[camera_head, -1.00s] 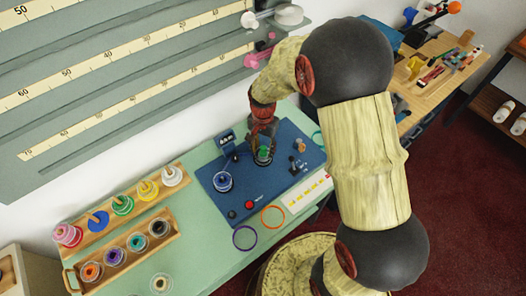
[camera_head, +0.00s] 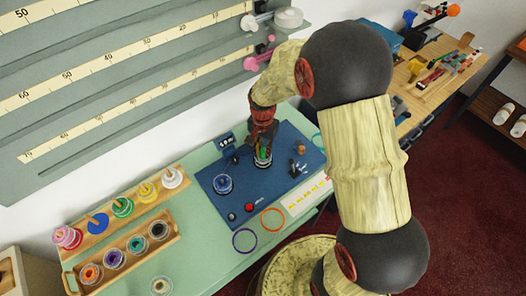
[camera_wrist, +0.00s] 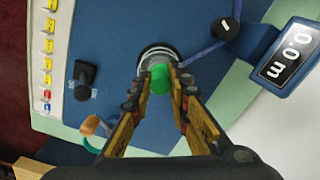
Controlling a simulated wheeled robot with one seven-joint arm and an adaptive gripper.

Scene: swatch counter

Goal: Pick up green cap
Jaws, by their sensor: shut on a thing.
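The green cap (camera_wrist: 160,78) sits between my gripper's fingertips in the wrist view, and my gripper (camera_wrist: 161,84) is shut on it. In the head view the green cap (camera_head: 264,152) shows as a small patch between the fingers of my gripper (camera_head: 263,148). A round jar or holder with a pale rim (camera_wrist: 155,52) is directly below the cap. The fingers partly hide the cap, and I cannot tell whether it touches the rim.
A blue mat (camera_head: 212,190) lies under my gripper. Wooden racks (camera_head: 72,272) of coloured spools and jars stand at left.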

